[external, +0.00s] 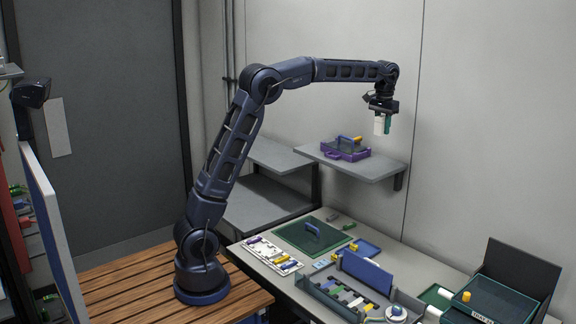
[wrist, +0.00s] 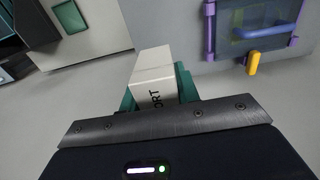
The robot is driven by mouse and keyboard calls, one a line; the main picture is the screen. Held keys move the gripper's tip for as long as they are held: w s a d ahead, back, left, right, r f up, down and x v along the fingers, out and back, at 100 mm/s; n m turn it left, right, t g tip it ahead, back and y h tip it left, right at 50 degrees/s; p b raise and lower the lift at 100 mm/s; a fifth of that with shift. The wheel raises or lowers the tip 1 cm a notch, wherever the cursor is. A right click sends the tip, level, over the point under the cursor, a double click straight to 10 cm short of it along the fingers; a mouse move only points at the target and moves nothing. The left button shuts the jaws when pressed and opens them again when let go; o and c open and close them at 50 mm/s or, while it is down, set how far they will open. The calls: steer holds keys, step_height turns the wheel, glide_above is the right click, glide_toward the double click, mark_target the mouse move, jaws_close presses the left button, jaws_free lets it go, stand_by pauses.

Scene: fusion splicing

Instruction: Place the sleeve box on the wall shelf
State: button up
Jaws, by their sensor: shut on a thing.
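The sleeve box (wrist: 155,66) is a small off-white box with dark lettering, partly readable as "ORT". My gripper (wrist: 158,88) has green fingers on either side of it and is shut on it. In the external view the box (external: 379,125) hangs below my gripper (external: 385,124), clear of any surface. The grey wall shelf (external: 382,168) is below the box, which appears above its right part. The shelf also shows at the upper right of the wrist view (wrist: 170,25). The lower part of the box is hidden by my gripper in the wrist view.
A purple-edged case (external: 345,153) with a yellow piece fills the left part of the wall shelf; its right part is bare. Lower grey shelves (external: 262,205) stand to the left. The workbench below holds a green mat (external: 290,238), trays and a dark open box (external: 505,290).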

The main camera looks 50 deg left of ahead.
mark_target(370, 177)
step_height(370, 177, down, 13)
steer(key=shift+f, duration=0.1)
stand_by(0.5)
steer(key=shift+f, duration=0.15)
steer(key=o, duration=1)
